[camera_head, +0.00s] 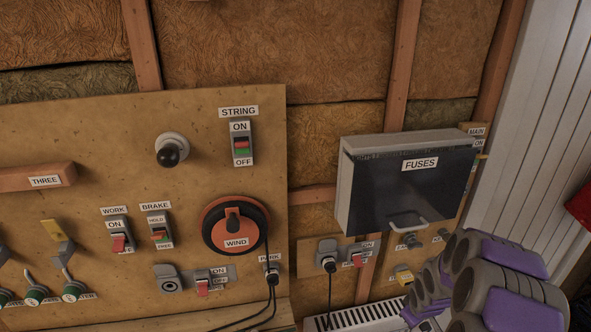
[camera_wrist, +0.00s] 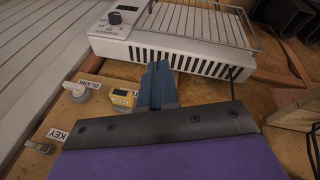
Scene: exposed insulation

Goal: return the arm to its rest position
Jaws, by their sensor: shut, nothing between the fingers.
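My gripper (camera_wrist: 158,84) shows in the wrist view as two blue-grey fingers pressed together with nothing between them. They point toward a white slotted heater-like unit (camera_wrist: 185,58) with a wire rack on top. In the head view my purple and grey arm is folded at the lower right, in front of the lower right part of the wall. The fingertips cannot be made out there.
A fuse box (camera_head: 372,190) with a dark cover stands above and left of my arm. A board (camera_head: 90,120) with switches and a WIND dial (camera_head: 236,227) fills the left. A yellow-fronted device (camera_wrist: 124,97) sits left of my fingers.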

